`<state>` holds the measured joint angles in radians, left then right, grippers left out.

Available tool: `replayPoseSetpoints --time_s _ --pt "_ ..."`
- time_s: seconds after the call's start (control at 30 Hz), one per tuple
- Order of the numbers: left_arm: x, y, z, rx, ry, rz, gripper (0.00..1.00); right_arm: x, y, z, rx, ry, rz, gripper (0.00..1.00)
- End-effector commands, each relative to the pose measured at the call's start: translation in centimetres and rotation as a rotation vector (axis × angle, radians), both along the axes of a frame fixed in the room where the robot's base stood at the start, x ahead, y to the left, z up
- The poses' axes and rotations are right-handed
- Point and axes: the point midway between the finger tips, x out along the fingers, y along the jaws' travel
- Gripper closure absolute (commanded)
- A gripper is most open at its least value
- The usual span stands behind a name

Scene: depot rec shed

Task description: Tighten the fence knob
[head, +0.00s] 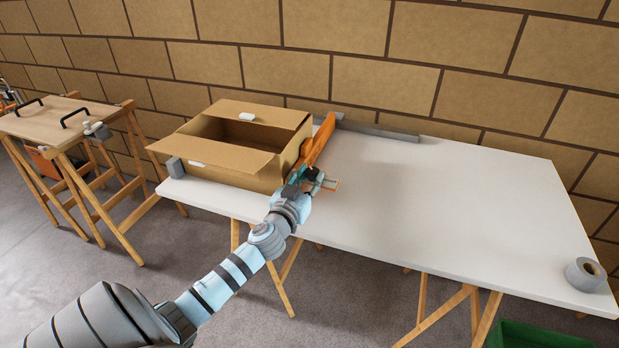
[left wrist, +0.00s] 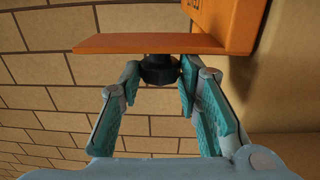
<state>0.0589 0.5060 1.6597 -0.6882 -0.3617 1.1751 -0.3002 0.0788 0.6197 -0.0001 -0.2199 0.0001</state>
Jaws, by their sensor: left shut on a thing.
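The orange fence (head: 319,142) stands on the white table against the right side of the cardboard box. In the left wrist view the fence (left wrist: 236,22) has a flat orange flange (left wrist: 120,44), with the black fence knob (left wrist: 159,70) against it. My left gripper (left wrist: 160,74) is shut on the knob, one finger on each side. In the head view my left gripper (head: 308,181) is at the front end of the fence, and the knob cannot be made out there. My right gripper is not in view.
The open cardboard box (head: 232,165) sits left of the fence on the white table (head: 450,210). A grey rail (head: 378,130) lies along the back. A tape roll (head: 585,274) is at the far right. The table's middle is clear. A wooden trestle table (head: 60,118) stands left.

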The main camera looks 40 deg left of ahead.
Motion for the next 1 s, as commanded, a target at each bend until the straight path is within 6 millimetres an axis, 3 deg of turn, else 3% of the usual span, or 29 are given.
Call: replayPoseSetpoints --time_s 0.3,0.5,0.6,1.0 --pt "-0.1 0.6 -0.1 0.004 0.007 -0.185 0.97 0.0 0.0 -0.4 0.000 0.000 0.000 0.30" --pt "0.0 1.1 0.8 0.001 0.007 -0.336 0.97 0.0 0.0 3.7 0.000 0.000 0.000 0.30" --pt "0.0 1.3 0.7 0.005 -0.003 -0.406 0.97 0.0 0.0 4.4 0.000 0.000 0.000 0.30" --pt "0.1 1.4 0.1 0.003 -0.006 -0.598 0.97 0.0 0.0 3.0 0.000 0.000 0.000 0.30"
